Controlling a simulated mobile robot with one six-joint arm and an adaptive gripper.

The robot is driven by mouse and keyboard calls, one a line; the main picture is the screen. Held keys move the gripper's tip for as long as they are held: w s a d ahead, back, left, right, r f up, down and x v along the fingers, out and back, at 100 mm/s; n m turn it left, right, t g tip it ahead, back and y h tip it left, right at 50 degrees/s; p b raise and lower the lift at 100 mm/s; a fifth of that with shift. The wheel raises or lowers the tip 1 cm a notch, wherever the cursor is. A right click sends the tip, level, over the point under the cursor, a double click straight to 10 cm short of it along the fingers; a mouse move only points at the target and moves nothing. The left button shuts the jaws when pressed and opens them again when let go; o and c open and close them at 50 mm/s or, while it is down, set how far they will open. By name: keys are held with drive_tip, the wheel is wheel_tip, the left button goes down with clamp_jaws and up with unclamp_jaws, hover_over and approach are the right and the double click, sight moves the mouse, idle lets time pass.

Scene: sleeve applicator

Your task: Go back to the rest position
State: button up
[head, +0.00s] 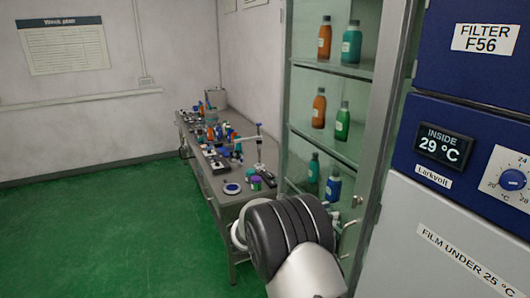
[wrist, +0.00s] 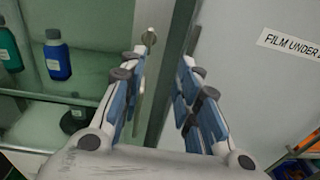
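My gripper (wrist: 165,60) is in the wrist view with its two blue-padded fingers spread apart. No held object shows between them. A slim metal handle with a round knob (wrist: 150,38) on the cabinet edge appears beyond the left finger; I cannot tell how close it is. In the head view my dark wrist joint and pale arm link extend in front of the glass cabinet (head: 392,130), and mostly hide the gripper.
The cabinet shelves hold several orange, green and blue bottles. A blue and white machine (head: 455,235) with an "INSIDE 29 °C" display (head: 444,145) stands close on the right. A cluttered grey workbench (head: 228,195) stands behind. Green floor (head: 95,220) is clear at left.

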drive_tip(key=s+d+r+m+g+y+b, duration=0.15)
drive_tip(key=s+m+g+y, duration=0.35)
drive_tip(key=s, duration=0.6)
drive_tip(key=s+d+r+m+y+b, duration=0.1)
drive_tip(key=s+d+m+y+b, duration=0.15)
drive_tip(key=s+m, duration=0.55)
drive_tip(key=s+a+f+m+t+y+b, duration=0.2)
drive_tip(key=s+a, duration=0.4)
drive_tip(key=s, duration=0.4)
drive_tip(key=s+a+f+m+t+y+b, duration=0.2)
drive_tip(key=s+a+m+y, duration=0.4)
drive_tip(key=s, duration=0.3)
drive_tip(key=shift+s+a+f+y+b, duration=0.4)
drive_tip(key=shift+a+f+y+b, duration=0.25)
drive_tip(key=shift+f, duration=0.3)
drive_tip(key=shift+d, duration=0.1)
